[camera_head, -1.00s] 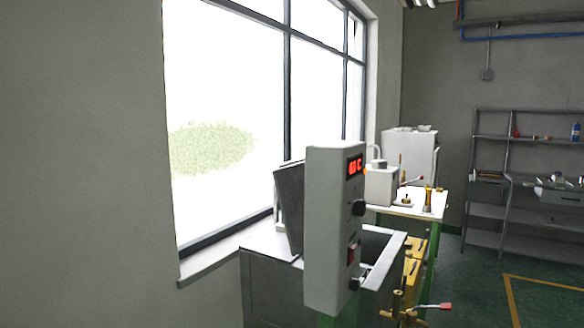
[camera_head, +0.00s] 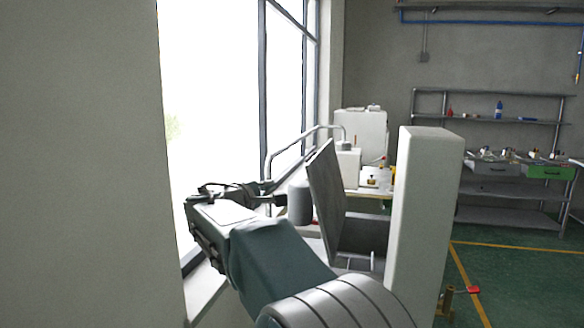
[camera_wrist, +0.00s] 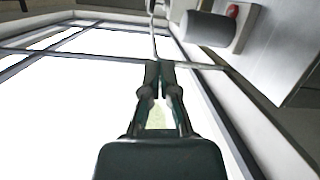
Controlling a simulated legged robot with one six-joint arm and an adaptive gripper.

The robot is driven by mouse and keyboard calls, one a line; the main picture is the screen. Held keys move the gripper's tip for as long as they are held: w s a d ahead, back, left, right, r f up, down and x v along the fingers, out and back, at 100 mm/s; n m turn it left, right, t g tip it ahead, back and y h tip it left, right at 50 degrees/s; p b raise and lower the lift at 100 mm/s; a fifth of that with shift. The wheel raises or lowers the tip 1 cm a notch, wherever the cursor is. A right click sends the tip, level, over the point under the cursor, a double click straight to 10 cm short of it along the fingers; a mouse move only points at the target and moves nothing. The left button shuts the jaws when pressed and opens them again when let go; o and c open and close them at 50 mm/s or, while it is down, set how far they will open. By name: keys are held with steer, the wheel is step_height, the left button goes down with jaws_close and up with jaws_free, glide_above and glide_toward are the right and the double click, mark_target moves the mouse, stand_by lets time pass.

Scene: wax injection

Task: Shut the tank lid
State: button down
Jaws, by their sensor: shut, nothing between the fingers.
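The tank lid (camera_head: 325,196) is a flat grey panel standing raised and tilted, left of the white control box (camera_head: 425,215). The tank below it is mostly hidden by my arm and that box. My gripper (camera_head: 277,198) is on the left side of the lid, near the window, beside a grey cylinder (camera_head: 300,204). In the wrist view my gripper (camera_wrist: 160,70) has its fingertips together with nothing between them. It appears apart from the lid. The cylinder (camera_wrist: 205,27) shows beyond the fingertips there.
The window (camera_head: 215,110) and its sill (camera_head: 207,293) lie close on the left. A bent grey pipe (camera_head: 290,142) rises behind the gripper. A white machine (camera_head: 361,132) stands farther back. Shelves (camera_head: 490,190) line the back wall, with open green floor before them.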

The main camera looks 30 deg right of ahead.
mark_target(311, 164)
steer(key=w+d+r, duration=0.1)
steer(key=d, duration=0.5)
steer(key=w+d+r+h, duration=0.1)
steer(key=w+d, duration=0.1)
steer(key=d, duration=0.3)
steer(key=shift+w+d+r+n, duration=0.3)
steer(key=shift+d+r+n, duration=0.1)
steer(key=shift+s, duration=0.1)
steer(key=shift+s+d+r+m, duration=0.25)
steer(key=shift+s+d+m, duration=0.1)
steer(key=shift+s+d, duration=0.25)
steer(key=shift+s+d+r+m, duration=0.25)
steer(key=shift+s+d+m, duration=0.15)
steer(key=shift+s, duration=0.2)
steer(key=s+d+m+y, duration=0.2)
steer(key=s+d+m, duration=0.5)
steer(key=s, duration=0.2)
steer(key=shift+d+f, duration=0.2)
steer(key=shift+d, duration=0.2)
